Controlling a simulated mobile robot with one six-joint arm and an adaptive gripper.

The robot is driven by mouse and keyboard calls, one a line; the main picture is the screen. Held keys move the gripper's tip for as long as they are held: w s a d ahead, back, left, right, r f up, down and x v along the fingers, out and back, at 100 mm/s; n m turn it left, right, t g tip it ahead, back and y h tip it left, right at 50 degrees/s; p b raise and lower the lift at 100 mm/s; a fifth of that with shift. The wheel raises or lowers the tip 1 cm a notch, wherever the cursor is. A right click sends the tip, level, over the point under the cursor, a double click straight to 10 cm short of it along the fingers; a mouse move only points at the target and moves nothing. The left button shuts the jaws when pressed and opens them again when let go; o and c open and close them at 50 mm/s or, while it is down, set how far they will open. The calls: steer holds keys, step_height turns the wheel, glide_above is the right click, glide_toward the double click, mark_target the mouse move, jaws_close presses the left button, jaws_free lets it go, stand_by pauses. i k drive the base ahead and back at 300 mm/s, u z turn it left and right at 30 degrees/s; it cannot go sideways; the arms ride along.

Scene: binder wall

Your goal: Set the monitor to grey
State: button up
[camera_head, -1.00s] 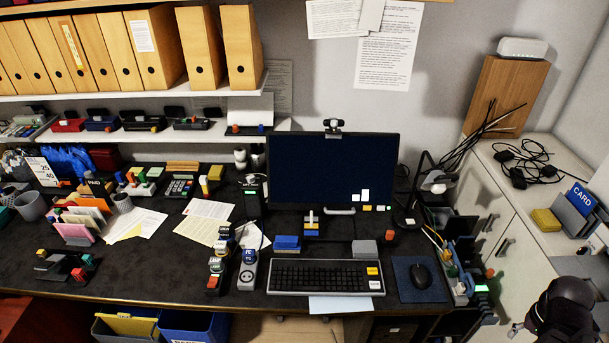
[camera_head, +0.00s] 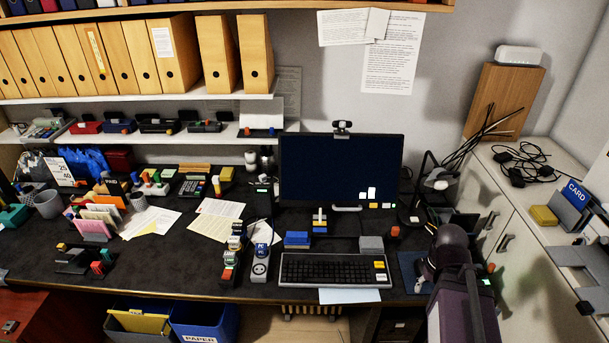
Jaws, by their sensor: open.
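The monitor (camera_head: 335,170) stands upright at the back of the desk. Its screen is dark navy, with small white, yellow and green squares at the lower right. A blue block (camera_head: 298,238) and a grey block (camera_head: 371,243) sit behind the keyboard, with a red-topped piece (camera_head: 395,231) to the right.
My dark arm rises at the lower right and hides most of the mouse pad (camera_head: 411,266). The keyboard (camera_head: 335,271) lies before the monitor. A power strip (camera_head: 261,265) and a stacked piece (camera_head: 232,254) stand left of it. A blue card holder (camera_head: 574,203) is on the cabinet.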

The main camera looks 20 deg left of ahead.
mark_target(320, 170)
steer(key=u, duration=0.65)
steer(key=k, duration=0.95)
steer(key=z, duration=0.1)
steer(key=i, duration=0.8)
steer(key=u, duration=0.05)
